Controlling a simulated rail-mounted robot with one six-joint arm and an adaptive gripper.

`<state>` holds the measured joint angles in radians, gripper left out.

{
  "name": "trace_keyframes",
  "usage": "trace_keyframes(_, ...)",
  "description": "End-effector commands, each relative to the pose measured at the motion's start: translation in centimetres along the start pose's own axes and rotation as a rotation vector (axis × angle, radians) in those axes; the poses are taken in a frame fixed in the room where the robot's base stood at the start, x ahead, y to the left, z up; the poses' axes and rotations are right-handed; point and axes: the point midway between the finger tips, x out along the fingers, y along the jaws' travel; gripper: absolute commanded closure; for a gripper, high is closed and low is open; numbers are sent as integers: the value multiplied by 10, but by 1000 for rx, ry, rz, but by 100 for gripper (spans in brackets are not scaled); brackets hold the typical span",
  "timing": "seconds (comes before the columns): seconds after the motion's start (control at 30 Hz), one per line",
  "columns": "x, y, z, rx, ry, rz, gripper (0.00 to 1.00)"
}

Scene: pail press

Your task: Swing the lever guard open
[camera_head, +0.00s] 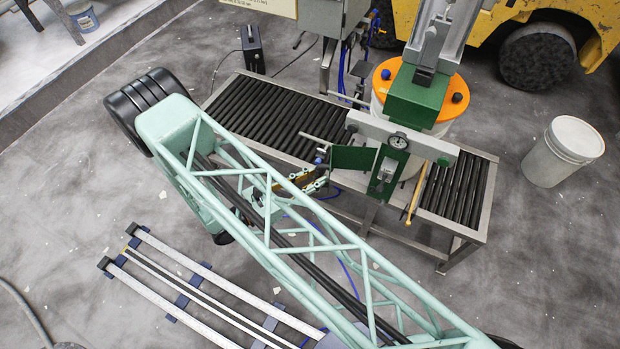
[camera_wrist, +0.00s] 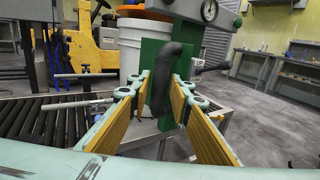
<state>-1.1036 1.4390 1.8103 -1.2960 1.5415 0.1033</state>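The lever guard is a green plate (camera_head: 352,158) on the front of the pail press (camera_head: 415,98). In the wrist view the green plate (camera_wrist: 151,56) stands upright just beyond the fingers. My gripper (camera_head: 318,180) is close to the plate's lower left side in the head view, partly hidden by my arm. In the wrist view my gripper (camera_wrist: 165,92) is open, its two yellow-padded fingers apart. A black, curved handle (camera_wrist: 174,72) shows in the gap between the fingertips. I cannot tell whether the fingers touch it.
The press stands over a roller conveyor (camera_head: 265,118) with an orange-lidded pail (camera_head: 379,82) under it. A thin rod (camera_head: 413,200) hangs right of the bracket. A white pail (camera_head: 563,152) stands on the floor at right. The floor in front of the conveyor is mostly open.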

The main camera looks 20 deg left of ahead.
Motion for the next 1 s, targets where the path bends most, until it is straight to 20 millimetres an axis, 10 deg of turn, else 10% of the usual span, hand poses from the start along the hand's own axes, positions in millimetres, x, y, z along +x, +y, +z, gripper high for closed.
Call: trace_keyframes(1.0,13,38,-2,2,2,1,96)
